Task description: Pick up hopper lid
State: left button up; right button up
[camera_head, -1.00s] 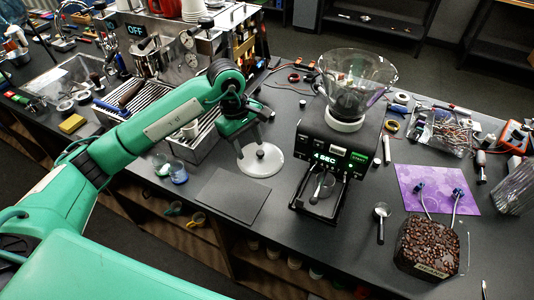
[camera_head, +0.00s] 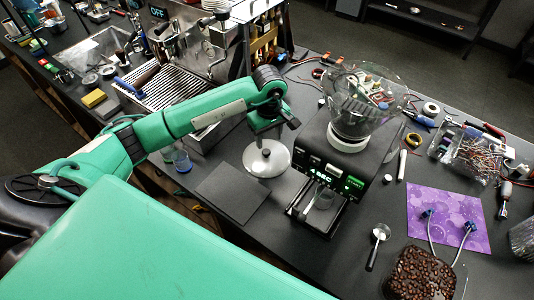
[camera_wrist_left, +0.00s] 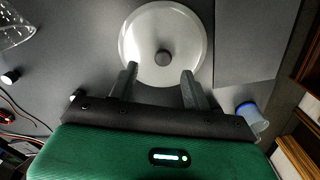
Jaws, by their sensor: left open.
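The hopper lid (camera_head: 256,160) is a round, pale disc with a dark knob, lying on the dark counter left of the grinder. It also shows in the left wrist view (camera_wrist_left: 190,42), with its knob (camera_wrist_left: 163,58) near the middle. My left gripper (camera_head: 264,141) is above the lid. In the left wrist view its two fingers (camera_wrist_left: 158,78) are apart, with the knob just beyond and between their tips; nothing is held. The grinder (camera_head: 341,160) has a clear, open-topped hopper (camera_head: 362,98). My right gripper is not in view.
A dark flat mat (camera_head: 232,192) lies just in front of the lid. A small glass with blue (camera_head: 181,161) stands left of it. The espresso machine (camera_head: 190,40) stands behind. A purple mat (camera_head: 450,215) and a container of coffee beans (camera_head: 420,274) are at right.

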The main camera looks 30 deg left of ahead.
aim_at(266, 151)
pick_arm(q)
jog(key=shift+s+a+f+p, duration=0.1)
jog(key=shift+s+f+p, duration=0.05)
jog(key=shift+f+p, duration=0.45)
jog(key=f+p, duration=0.2)
jog(key=f, duration=0.2)
jog(key=shift+a, duration=0.2)
jog(key=shift+f, duration=0.4)
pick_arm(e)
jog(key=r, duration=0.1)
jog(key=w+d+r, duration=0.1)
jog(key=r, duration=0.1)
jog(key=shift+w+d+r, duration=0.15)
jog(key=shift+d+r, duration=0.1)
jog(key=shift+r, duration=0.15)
pick_arm(q)
jog(key=shift+c, duration=0.4)
jog(key=c, duration=1)
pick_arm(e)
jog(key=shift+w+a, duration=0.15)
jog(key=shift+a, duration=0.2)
